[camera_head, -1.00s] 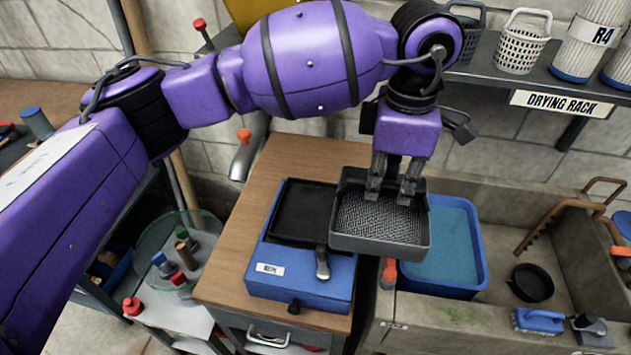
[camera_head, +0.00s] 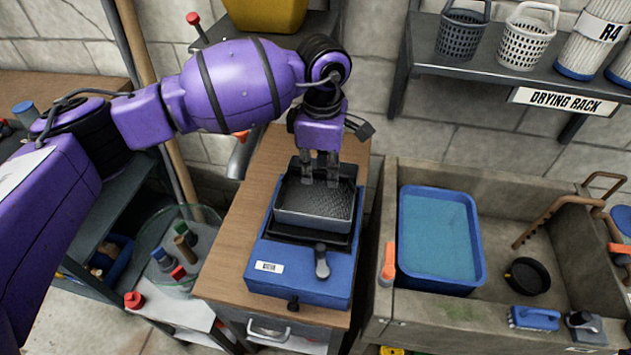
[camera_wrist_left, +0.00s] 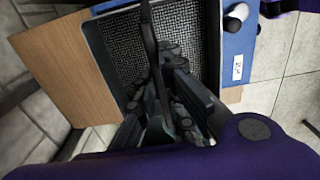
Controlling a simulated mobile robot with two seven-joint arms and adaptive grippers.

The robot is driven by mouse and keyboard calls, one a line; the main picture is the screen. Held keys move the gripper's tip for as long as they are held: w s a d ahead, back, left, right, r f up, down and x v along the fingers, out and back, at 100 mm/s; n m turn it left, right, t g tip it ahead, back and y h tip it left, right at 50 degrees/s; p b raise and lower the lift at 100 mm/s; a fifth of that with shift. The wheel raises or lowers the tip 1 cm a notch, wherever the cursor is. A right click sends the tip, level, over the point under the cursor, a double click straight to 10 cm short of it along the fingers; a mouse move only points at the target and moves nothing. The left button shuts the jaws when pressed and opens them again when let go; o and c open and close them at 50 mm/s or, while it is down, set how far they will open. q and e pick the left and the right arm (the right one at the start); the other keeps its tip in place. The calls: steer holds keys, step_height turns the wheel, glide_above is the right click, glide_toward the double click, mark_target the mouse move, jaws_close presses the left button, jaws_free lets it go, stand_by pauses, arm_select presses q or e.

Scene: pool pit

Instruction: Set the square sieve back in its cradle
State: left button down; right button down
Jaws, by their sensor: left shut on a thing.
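The square sieve (camera_head: 306,204) is a grey-walled tray with a mesh bottom. It is over the black recess of the blue cradle (camera_head: 290,274) on the wooden bench; I cannot tell whether it rests in it or hovers just above. My left gripper (camera_head: 319,184) reaches down into the sieve from the back and is shut on it, but what part it grips is hard to see. In the left wrist view the sieve's mesh (camera_wrist_left: 185,30) shows beyond the dark fingers (camera_wrist_left: 168,100). My right gripper is not in view.
A drying rack shelf (camera_head: 490,70) holds baskets above. A round glass tub (camera_head: 165,255) stands left of the bench.

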mark_target(316, 196)
arm_select(q)
steer(key=shift+w+a+f, duration=0.25)
steer(key=shift+a+f, duration=0.05)
steer(key=shift+f, duration=0.05)
steer(key=shift+w+a+f, duration=0.1)
steer(key=shift+a+f, duration=0.05)
steer(key=shift+f, duration=0.8)
steer(key=shift+w+a+f, duration=0.1)
steer(key=shift+f, duration=0.85)
steer(key=shift+s+f, duration=0.1)
steer(key=shift+f, duration=0.1)
steer(key=c, duration=1.9)
jaws_free()
steer(key=shift+o, duration=0.2)
step_height(316, 196, up, 12)
steer(key=shift+r, duration=0.2)
